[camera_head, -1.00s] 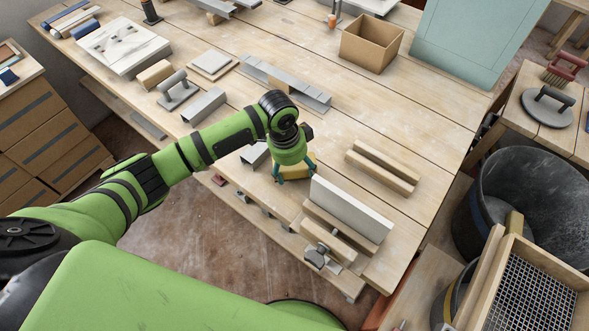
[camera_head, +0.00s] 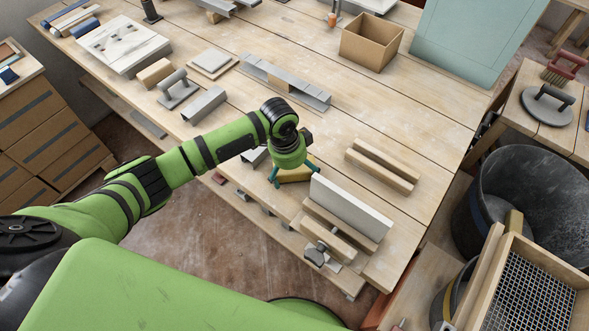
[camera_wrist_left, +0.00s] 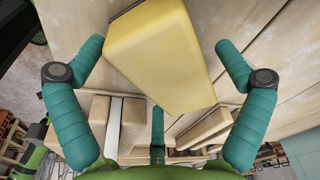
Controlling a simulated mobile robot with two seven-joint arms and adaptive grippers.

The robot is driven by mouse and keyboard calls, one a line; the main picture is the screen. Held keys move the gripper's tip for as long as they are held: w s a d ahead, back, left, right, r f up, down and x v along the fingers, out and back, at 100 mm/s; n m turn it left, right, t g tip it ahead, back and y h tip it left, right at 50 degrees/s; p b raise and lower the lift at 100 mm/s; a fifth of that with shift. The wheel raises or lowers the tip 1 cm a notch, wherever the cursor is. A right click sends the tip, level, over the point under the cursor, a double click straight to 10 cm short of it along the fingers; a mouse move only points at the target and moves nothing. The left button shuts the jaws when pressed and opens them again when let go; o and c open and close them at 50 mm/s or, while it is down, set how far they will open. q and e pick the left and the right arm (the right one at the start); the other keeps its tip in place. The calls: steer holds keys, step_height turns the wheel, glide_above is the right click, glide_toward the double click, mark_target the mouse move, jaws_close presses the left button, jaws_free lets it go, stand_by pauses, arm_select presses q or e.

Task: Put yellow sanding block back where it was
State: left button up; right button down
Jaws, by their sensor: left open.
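The yellow sanding block (camera_head: 296,175) lies on the wooden workbench near its front edge, partly hidden under my left gripper (camera_head: 295,173). In the left wrist view the yellow block (camera_wrist_left: 160,55) fills the upper middle, its long side running away from the camera. My left gripper (camera_wrist_left: 160,48) is open there, with teal fingers on either side of the block and gaps showing between them and it. A third finger shows below the block. My right gripper is not in view.
A pale upright board (camera_head: 350,208) stands just right of the gripper, with wooden pieces in front. A grooved wooden piece (camera_head: 382,167) lies farther right. A grey metal channel (camera_head: 252,157) is close on the left. Bare bench lies behind the gripper.

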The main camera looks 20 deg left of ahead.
arm_select(q)
step_height(320, 180, up, 12)
steer(key=a, duration=0.1)
steer(key=shift+s+a+b, duration=0.3)
steer(key=shift+s+b, duration=0.1)
steer(key=shift+r, duration=0.1)
